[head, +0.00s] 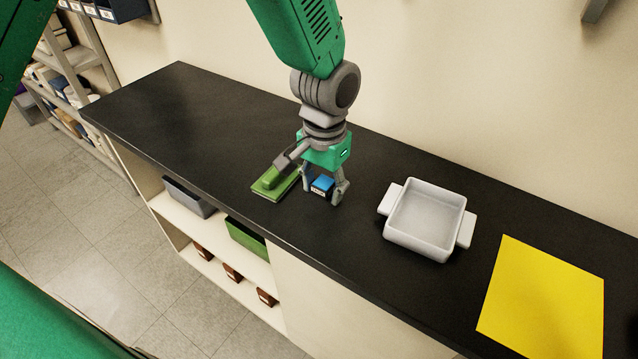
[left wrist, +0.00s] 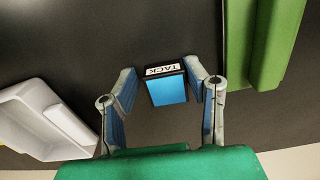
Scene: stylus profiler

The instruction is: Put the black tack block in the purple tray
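A small block (head: 321,185) with a blue face, dark sides and a white label stands on the black counter. In the left wrist view the block (left wrist: 167,90) reads "TACK"; it looks blue, not all black. My left gripper (head: 322,192) is open, pointing down, with one finger on each side of the block. In the left wrist view gaps show between the block and both fingers. A white tray with two handles (head: 425,248) stands empty to the right; it also shows in the left wrist view (left wrist: 38,140). No purple tray is in view. My right gripper is not in view.
A green block-like thing on a flat green base (head: 262,190) lies just left of the gripper. A yellow sheet (head: 545,300) lies right of the tray. The black counter (head: 180,110) is bare at the left. Bins sit on shelves below.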

